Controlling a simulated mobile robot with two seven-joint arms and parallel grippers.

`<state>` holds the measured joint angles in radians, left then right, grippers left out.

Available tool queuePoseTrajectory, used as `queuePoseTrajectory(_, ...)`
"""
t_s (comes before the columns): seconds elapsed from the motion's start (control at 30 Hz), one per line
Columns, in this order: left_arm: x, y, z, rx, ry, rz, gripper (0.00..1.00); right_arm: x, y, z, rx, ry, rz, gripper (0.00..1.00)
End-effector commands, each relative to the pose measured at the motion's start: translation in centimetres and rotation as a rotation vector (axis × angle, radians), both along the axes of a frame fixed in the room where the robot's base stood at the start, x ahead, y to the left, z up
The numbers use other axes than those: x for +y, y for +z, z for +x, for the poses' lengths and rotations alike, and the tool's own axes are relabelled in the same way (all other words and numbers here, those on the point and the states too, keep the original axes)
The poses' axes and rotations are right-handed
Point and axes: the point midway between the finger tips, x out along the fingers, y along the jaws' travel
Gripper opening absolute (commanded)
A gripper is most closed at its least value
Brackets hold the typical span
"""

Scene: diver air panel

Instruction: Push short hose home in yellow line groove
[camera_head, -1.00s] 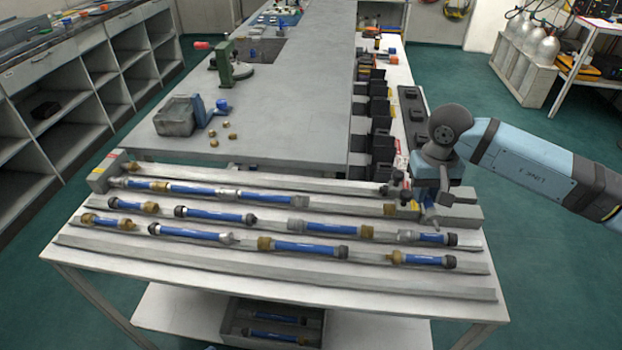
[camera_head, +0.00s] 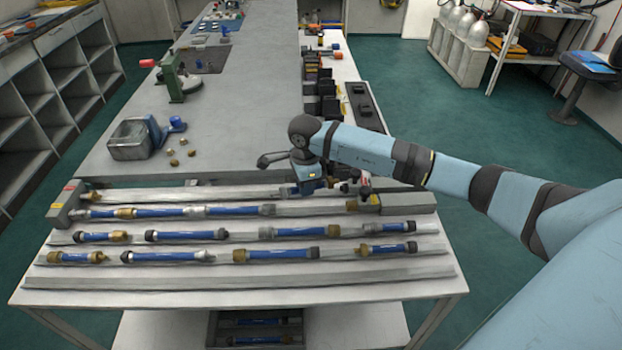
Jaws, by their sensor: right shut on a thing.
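My right gripper (camera_head: 307,186) is over the back of the rack, at the right part of the rear rails. It is shut on what looks like the short hose (camera_head: 287,191); only a small blue bit shows beside the jaws, and the fingers hide the rest. I cannot tell whether it touches the groove floor. The groove beneath runs to an end block (camera_head: 66,203) with red and yellow marks at the left. A brass fitting (camera_head: 352,205) and a small yellow tag lie at the right end. My left gripper is not in view.
Several blue hoses with brass or dark ends lie in the nearer grooves, such as one hose (camera_head: 186,234). The front rail (camera_head: 240,283) is empty. A grey bench (camera_head: 235,110) with a green stand (camera_head: 180,80) stands behind. Dark bins line its right side.

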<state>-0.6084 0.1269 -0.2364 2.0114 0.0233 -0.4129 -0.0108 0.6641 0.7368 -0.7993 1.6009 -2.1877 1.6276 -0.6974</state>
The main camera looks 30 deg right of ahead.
Motion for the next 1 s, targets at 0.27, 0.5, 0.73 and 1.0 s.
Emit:
queuePoseTrajectory(0.27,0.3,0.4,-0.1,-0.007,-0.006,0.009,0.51,-1.9,-1.1,-0.4,0.007,-0.262,-0.010,0.00)
queuePoseTrajectory(0.5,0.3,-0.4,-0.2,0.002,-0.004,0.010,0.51,-1.9,-2.2,-0.4,0.007,-0.265,-0.010,0.00)
queuePoseTrajectory(0.73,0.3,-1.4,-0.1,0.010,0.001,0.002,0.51,-1.9,-4.4,-0.4,0.008,-0.264,-0.008,0.00)
queuePoseTrajectory(1.0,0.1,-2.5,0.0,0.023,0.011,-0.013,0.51,-1.9,-7.0,-0.4,0.006,-0.262,-0.010,0.00)
